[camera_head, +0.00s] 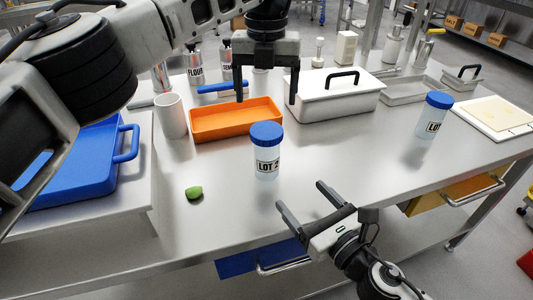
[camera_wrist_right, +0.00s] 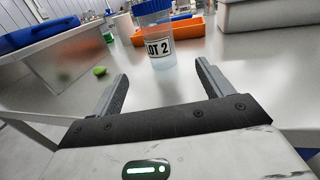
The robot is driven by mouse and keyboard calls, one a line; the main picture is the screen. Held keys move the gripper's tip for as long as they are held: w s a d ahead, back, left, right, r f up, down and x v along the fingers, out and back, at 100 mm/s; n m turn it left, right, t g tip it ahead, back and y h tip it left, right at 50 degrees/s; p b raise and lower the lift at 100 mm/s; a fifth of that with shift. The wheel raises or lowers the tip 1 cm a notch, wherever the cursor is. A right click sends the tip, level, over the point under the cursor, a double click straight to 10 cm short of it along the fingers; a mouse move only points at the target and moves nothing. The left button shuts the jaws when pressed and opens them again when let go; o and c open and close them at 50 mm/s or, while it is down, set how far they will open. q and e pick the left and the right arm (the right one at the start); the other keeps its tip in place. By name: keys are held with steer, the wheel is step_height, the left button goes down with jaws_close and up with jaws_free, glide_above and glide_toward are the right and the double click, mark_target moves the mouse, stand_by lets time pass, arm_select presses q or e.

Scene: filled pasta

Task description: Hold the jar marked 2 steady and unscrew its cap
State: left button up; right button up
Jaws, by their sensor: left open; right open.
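The jar marked LOT 2 (camera_head: 267,163) stands upright on the steel table, pale with a blue cap (camera_head: 266,134) on top. My left gripper (camera_head: 267,98) is open above and behind the jar, fingers pointing down and apart from the cap. My right gripper (camera_head: 300,205) is open and empty in front of the jar at the table's near edge. In the right wrist view the jar (camera_wrist_right: 160,50) stands ahead, beyond the gap between the open fingers (camera_wrist_right: 162,80), not touched. The top of its cap (camera_wrist_right: 150,6) is cut off there.
An orange tray (camera_head: 235,126) and a white lidded box (camera_head: 335,105) stand behind the jar. A second blue-capped jar (camera_head: 432,118) stands at right. A small green item (camera_head: 194,193) lies left of the jar. A blue tray (camera_head: 80,180) is at far left. Table around the jar is clear.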

mark_target(274, 164)
arm_select(q)
steer(key=shift+s, duration=0.1)
arm_select(e)
steer(key=x, duration=1.5)
steer(key=shift+r, duration=0.1)
